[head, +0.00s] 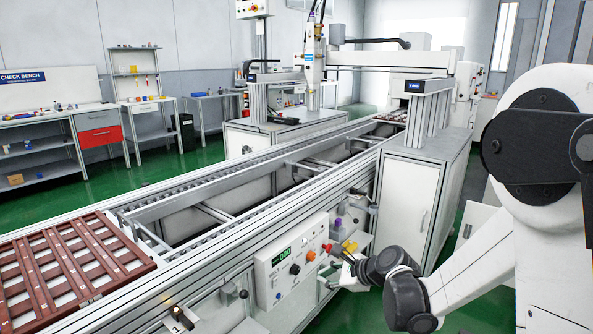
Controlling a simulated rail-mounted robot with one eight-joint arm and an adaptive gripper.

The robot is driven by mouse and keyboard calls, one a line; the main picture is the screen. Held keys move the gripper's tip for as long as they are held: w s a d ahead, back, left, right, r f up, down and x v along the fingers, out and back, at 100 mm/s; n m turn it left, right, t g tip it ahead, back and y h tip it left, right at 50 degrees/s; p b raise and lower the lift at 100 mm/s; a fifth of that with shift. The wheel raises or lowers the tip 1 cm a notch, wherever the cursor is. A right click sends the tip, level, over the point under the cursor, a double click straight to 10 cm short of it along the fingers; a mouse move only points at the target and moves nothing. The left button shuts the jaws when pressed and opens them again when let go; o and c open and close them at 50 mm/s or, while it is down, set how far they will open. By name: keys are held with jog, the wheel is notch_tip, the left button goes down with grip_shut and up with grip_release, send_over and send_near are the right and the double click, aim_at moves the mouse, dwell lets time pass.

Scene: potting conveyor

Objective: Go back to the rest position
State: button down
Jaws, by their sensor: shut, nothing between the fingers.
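My arm comes in from the right side of the head view. My gripper (335,256) is small and partly hidden by its own dark wrist. It is shut and empty, in front of the conveyor's side, just right of the control panel (291,262). The panel carries a green display, a black knob and orange and red buttons. I cannot tell from this view whether the fingertips touch anything there.
The conveyor (240,185) runs from the lower left to the back. A brown slatted tray (72,262) lies on its near end. Small yellow and purple items sit on a side shelf (357,240) by my gripper. A white cabinet (408,190) stands behind my wrist. Green floor is open at left.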

jog(key=s+d+r+n+h, duration=0.45)
jog(key=s+r+n, duration=0.55)
jog(key=s, duration=0.4)
jog(key=s+d+r+n+h, duration=0.2)
jog(key=s+d+n, duration=0.2)
jog(key=s, duration=0.4)
jog(key=s+d+r+n+h, duration=0.1)
jog(key=s+d+n, duration=0.3)
jog(key=s, duration=0.5)
notch_tip(320, 180, up, 12)
jog(key=n+p, duration=0.1)
jog(key=p, duration=1.1)
jog(key=shift+s+a+r, duration=0.15)
jog(key=shift+a, duration=0.15)
